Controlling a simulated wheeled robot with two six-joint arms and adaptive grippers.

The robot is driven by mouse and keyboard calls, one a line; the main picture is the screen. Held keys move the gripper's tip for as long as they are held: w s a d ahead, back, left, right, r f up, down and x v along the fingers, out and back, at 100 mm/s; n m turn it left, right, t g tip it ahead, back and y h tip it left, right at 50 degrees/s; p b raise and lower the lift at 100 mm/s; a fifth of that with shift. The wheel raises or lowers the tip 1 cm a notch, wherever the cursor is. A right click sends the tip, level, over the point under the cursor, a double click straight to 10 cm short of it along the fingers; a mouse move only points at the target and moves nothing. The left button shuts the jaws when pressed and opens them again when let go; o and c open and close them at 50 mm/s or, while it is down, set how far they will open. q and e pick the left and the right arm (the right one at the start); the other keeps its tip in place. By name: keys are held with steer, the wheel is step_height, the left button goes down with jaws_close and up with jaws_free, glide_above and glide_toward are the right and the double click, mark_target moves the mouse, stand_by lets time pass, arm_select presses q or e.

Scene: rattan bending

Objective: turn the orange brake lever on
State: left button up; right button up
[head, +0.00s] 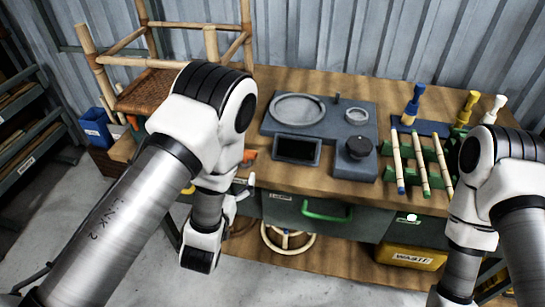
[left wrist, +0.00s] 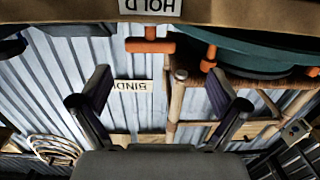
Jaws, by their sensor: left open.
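The orange brake lever (left wrist: 150,45) shows in the left wrist view as a T-shaped handle hanging near an upside-down "HOLD" label (left wrist: 150,6). In the head view an orange part (head: 249,155) shows at the left of the workbench, partly behind my left arm; I cannot tell if it is the same lever. My left gripper (left wrist: 160,86) is open and empty, its two fingers spread, with the lever ahead of it between and beyond the fingertips. They do not appear to touch. My right gripper is out of the head view, below the frame.
The workbench (head: 285,182) carries a grey fixture (head: 275,125), a dark knob (head: 358,148) and green racks with rattan sticks (head: 421,165). A green drawer handle (head: 326,211) sticks out in front. A rattan chair frame (head: 150,92) stands at the left, and a yellow bin (head: 408,257) sits below.

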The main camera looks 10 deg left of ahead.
mark_target(244, 151)
arm_select(q)
steer(key=shift+w+d+m+h, duration=0.15)
steer(key=shift+d, duration=0.35)
steer(key=shift+w+d+m+h, duration=0.15)
steer(key=shift+d, duration=0.3)
steer(key=w, duration=0.7)
steer(key=shift+w+a+r+p, duration=0.1)
steer(key=shift+a+r+p, duration=0.05)
steer(key=shift+r+p, duration=0.2)
steer(key=shift+w+a+f, duration=0.1)
steer(key=shift+w+a, duration=0.05)
steer(key=shift+w, duration=0.1)
steer(key=c, duration=1.2)
